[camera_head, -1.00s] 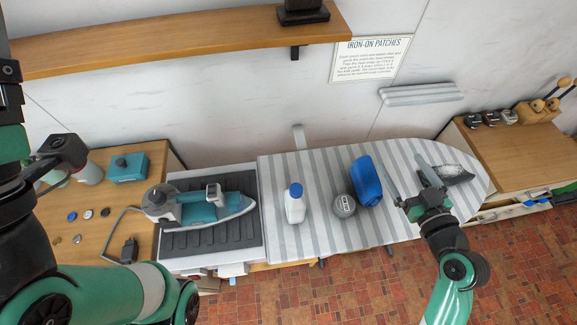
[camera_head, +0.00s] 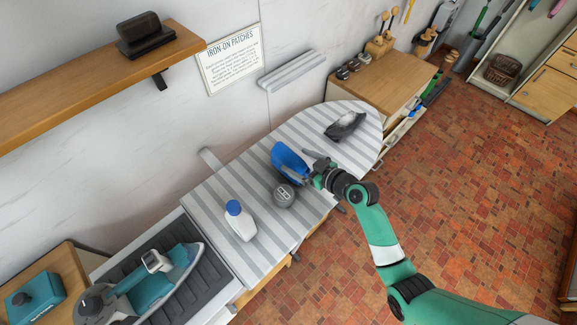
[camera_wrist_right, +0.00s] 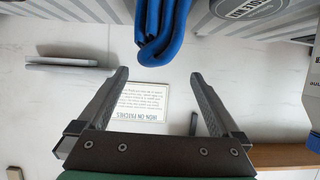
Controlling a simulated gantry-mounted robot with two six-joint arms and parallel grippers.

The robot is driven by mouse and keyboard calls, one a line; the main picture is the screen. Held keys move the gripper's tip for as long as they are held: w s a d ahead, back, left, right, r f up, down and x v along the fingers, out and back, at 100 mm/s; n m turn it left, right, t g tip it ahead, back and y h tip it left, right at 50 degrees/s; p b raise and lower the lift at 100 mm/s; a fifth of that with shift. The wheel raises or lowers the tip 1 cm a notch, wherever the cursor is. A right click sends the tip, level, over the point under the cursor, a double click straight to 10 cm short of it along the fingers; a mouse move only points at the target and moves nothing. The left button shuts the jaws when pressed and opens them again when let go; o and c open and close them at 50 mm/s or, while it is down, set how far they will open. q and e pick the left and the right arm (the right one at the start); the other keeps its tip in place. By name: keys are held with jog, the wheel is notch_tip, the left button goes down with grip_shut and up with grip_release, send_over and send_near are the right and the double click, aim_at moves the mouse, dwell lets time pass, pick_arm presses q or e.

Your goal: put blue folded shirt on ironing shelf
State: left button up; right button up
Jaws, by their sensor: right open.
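The blue folded shirt (camera_head: 289,163) stands on edge on the grey-and-white striped ironing board (camera_head: 215,186). In the right wrist view the shirt (camera_wrist_right: 160,30) hangs in from the top centre, just beyond the fingertips and roughly between their lines. My right gripper (camera_head: 311,168) is open at the right side of the shirt, close to it. The right wrist view shows both fingers (camera_wrist_right: 158,76) apart with nothing between them. My left gripper is out of view. A wooden wall shelf (camera_head: 95,73) runs along the upper left.
A round grey tin (camera_head: 284,195) stands close in front of the shirt. A white bottle with a blue cap (camera_head: 240,222) stands left of it. A teal iron (camera_head: 150,287) sits lower left.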

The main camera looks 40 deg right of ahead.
aim_at(289, 158)
jog(key=shift+w+f, duration=0.25)
jog(key=shift+f, duration=0.1)
jog(key=x, duration=0.2)
jog(key=b+x, duration=0.1)
jog(key=x, duration=0.1)
jog(key=shift+s+f+b, duration=0.2)
jog(key=shift+f+b, duration=0.1)
jog(key=shift+f, duration=0.05)
jog(key=shift+w, duration=0.35)
grip_shut()
